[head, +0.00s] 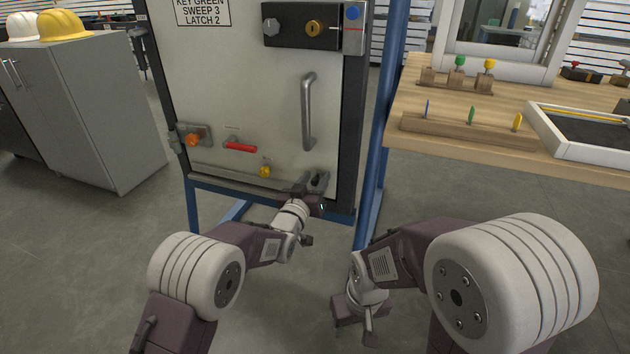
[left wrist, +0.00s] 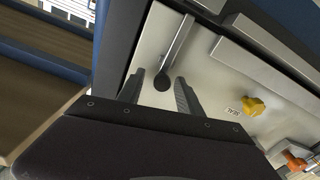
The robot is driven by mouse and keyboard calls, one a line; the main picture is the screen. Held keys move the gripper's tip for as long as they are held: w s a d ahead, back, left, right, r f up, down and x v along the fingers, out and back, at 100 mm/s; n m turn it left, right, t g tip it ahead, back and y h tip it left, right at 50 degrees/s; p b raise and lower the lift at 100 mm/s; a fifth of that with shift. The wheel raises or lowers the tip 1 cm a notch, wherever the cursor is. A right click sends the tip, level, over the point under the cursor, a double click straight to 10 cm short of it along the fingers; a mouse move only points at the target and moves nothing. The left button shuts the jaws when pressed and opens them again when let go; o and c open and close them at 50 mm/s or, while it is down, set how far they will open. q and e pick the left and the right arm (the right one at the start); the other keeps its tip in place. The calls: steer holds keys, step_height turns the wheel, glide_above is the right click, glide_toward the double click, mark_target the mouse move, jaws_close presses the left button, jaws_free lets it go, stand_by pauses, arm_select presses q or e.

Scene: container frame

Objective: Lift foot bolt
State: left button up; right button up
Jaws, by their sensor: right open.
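The foot bolt (left wrist: 178,52) shows in the left wrist view as a thin grey rod with a dark round knob at its end, low on the pale door. My left gripper (head: 317,180) is at the door's lower right corner, below the long handle. In the left wrist view its two fingers (left wrist: 165,88) stand apart with the dark knob in the gap. I see space on both sides of the knob; the depth between fingers and knob is hard to tell. In the head view my gripper hides the bolt. My right gripper (head: 358,308) is open and empty, low over the floor.
The door (head: 255,80) bears a grey handle (head: 308,110), a lock box (head: 310,27), an orange knob (head: 192,139), a red lever (head: 241,147) and a yellow knob (head: 265,171). A blue frame post (head: 382,120) stands right of it, beside a wooden bench (head: 450,138). A grey cabinet (head: 105,110) stands left.

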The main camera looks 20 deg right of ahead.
arm_select(q)
steer(key=shift+s+a+p, duration=0.2)
steer(key=shift+s+p, duration=0.1)
steer(key=shift+s+a+p, duration=0.3)
steer(key=shift+s+p, duration=0.05)
steer(key=shift+s, duration=0.1)
steer(key=b+v, duration=0.5)
steer(key=v, duration=0.2)
steer(key=shift+s+a, duration=0.1)
